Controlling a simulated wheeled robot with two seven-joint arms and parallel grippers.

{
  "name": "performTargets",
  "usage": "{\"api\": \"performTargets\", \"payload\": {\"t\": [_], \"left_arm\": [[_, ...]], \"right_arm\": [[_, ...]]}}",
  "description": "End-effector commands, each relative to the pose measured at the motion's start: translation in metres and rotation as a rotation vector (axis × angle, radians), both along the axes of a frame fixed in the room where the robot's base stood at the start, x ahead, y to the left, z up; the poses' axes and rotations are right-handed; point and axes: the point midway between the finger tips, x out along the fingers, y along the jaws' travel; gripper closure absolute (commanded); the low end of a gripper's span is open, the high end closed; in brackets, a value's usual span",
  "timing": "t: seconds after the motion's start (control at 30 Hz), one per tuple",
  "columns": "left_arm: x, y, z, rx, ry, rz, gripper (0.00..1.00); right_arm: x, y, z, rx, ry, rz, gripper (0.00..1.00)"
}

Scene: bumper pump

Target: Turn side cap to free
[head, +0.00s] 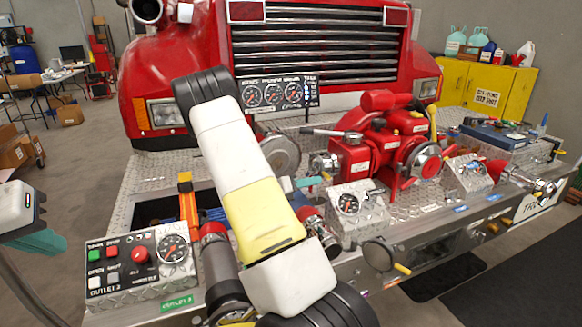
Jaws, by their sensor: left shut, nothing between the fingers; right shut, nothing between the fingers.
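The red pump (378,150) sits on the bumper deck. A silver side cap (323,165) shows on its left side, and a larger round silver cap with red lugs (425,160) faces forward. I cannot tell which cap the task means. My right gripper (305,182) shows only teal fingers, shut and empty, just left of and below the silver side cap; I cannot tell if they touch. The rest of it is hidden behind my arm link. My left gripper (40,243) is at the left edge, partly cut off, shut and empty, away from the pump.
A control panel (140,268) with buttons and a gauge stands at the front left of the bumper. A gauge box (352,205) stands in front of the pump. The truck grille (315,50) rises behind. My arm link crosses the middle and hides part of the deck.

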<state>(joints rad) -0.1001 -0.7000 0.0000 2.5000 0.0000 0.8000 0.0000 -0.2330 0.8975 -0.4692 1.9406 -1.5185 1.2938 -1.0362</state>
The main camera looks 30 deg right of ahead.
Motion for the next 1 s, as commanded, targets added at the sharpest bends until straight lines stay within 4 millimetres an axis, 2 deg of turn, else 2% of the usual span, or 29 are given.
{"api": "performTargets", "payload": {"t": [0.1, 0.2, 0.3, 0.47, 0.57, 1.0], "left_arm": [[0.0, 0.0, 0.0, 0.0, 0.0, 0.0, 1.0], [0.0, 0.0, 0.0, 0.0, 0.0, 0.0, 1.0], [0.0, 0.0, 0.0, 0.0, 0.0, 0.0, 1.0], [0.0, 0.0, 0.0, 0.0, 0.0, 0.0, 1.0], [0.0, 0.0, 0.0, 0.0, 0.0, 0.0, 1.0], [0.0, 0.0, 0.0, 0.0, 0.0, 0.0, 1.0]], "right_arm": [[0.029, -0.001, -0.017, -0.134, 0.18, 0.113, 1.0], [0.049, 0.001, -0.027, -0.224, 0.294, 0.19, 1.0], [0.063, 0.005, -0.035, -0.284, 0.37, 0.242, 1.0], [0.072, 0.005, -0.04, -0.326, 0.418, 0.274, 1.0], [0.074, -0.004, -0.038, -0.327, 0.419, 0.273, 1.0], [0.094, -0.073, -0.024, -0.324, 0.416, 0.272, 1.0]]}}
